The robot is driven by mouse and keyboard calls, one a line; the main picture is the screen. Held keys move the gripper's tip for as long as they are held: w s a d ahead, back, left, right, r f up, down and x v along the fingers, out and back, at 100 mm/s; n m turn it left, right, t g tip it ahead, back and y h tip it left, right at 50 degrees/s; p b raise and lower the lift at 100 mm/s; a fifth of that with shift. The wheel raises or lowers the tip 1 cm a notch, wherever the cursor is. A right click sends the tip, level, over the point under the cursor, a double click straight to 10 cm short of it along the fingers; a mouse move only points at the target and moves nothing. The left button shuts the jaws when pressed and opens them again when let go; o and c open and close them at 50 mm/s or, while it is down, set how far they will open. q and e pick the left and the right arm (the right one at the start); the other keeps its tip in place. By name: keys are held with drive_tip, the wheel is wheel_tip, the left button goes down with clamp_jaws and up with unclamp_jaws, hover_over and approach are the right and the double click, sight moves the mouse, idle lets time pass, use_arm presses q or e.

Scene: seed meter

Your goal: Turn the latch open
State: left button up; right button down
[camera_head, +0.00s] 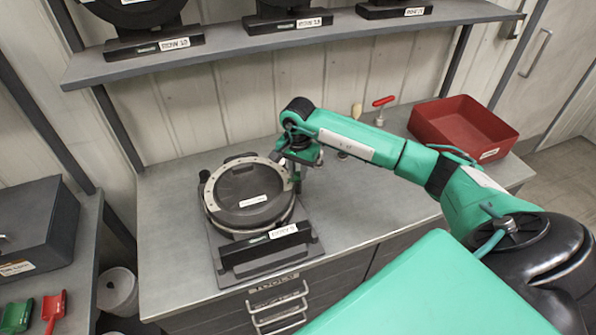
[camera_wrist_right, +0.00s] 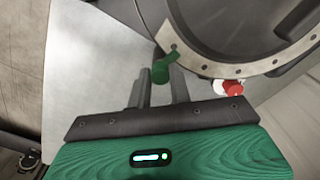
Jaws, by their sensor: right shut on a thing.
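The seed meter (camera_head: 227,206) is a round dark housing with a pale bolted rim, standing on a black base on the workbench. Its rim also shows in the right wrist view (camera_wrist_right: 240,70). A green latch (camera_wrist_right: 163,70) sits at the rim's edge in the right wrist view. My right gripper (camera_wrist_right: 162,84) is shut on the green latch, with its two grey fingers on either side of it. In the head view the right gripper (camera_head: 298,172) is at the right edge of the housing, and the arm hides the latch there. My left gripper is not in view.
A red bin (camera_head: 462,128) stands at the right back of the workbench (camera_head: 360,215). A red-handled tool (camera_head: 382,103) stands behind my arm. A shelf (camera_head: 290,40) with dark units runs above. A black case (camera_head: 40,232) and green and red scoops (camera_head: 54,310) are at left.

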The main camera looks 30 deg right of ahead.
drive_tip(key=m+b, duration=0.1)
drive_tip(key=b, duration=0.1)
drive_tip(key=m+b, duration=0.4)
drive_tip(key=shift+f, duration=0.25)
drive_tip(key=m+b, duration=0.2)
drive_tip(key=m, duration=0.1)
drive_tip(key=m+b, duration=0.3)
drive_tip(key=m, duration=0.1)
drive_tip(key=shift+r, duration=0.15)
drive_tip(key=m+b, duration=0.2)
drive_tip(key=m, duration=0.3)
drive_tip(key=shift+r, duration=0.15)
drive_tip(key=shift+m, duration=0.3)
drive_tip(key=shift+w, duration=0.1)
drive_tip(key=c, duration=1.3)
unclamp_jaws()
drive_tip(key=shift+o, duration=0.2)
